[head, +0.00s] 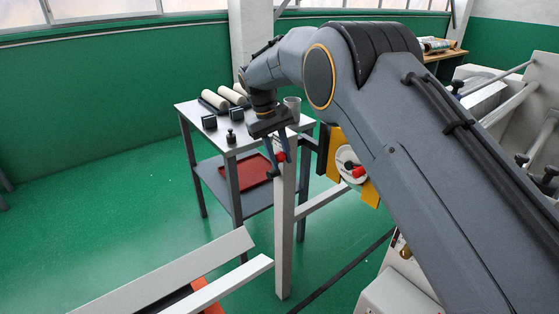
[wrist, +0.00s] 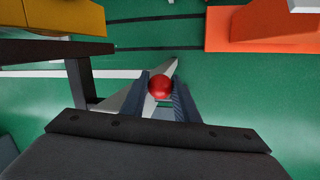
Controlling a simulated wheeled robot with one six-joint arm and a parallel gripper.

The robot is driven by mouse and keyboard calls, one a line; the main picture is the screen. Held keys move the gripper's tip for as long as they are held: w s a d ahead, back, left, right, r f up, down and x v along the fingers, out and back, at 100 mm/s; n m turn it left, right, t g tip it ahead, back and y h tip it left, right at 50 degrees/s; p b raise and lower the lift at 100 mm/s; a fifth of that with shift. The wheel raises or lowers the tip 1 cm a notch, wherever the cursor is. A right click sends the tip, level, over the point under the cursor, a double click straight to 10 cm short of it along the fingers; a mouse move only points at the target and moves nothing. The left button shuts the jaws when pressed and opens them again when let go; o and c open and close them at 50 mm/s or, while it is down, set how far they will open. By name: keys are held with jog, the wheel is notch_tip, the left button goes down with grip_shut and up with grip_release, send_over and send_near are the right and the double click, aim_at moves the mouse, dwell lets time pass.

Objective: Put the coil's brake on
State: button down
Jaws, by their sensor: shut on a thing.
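My gripper (head: 281,150) points down beside the top of a pale grey post (head: 285,230). Its two fingers are shut on a red ball knob (head: 281,156). In the wrist view the red knob (wrist: 160,84) sits between the fingertips of my gripper (wrist: 160,88). I cannot tell from these views how the knob's lever is set. To the right of the post is a yellow part with a white disc (head: 343,155) and a second red knob (head: 358,172). The coil itself is not clearly shown; my arm hides part of that area.
A grey table (head: 190,108) behind the post carries pale rollers, small dark blocks and a cup (head: 292,104). A red tray (head: 247,172) lies on its lower shelf. Dark bars (wrist: 80,75) run close left of my fingers. Green floor is free at left.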

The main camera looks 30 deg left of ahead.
jog(key=shift+w+r, duration=0.2)
jog(key=c, duration=1.4)
grip_release()
jog(key=shift+s+a, duration=0.1)
jog(key=shift+b+v, duration=1)
jog(key=shift+v, duration=2.85)
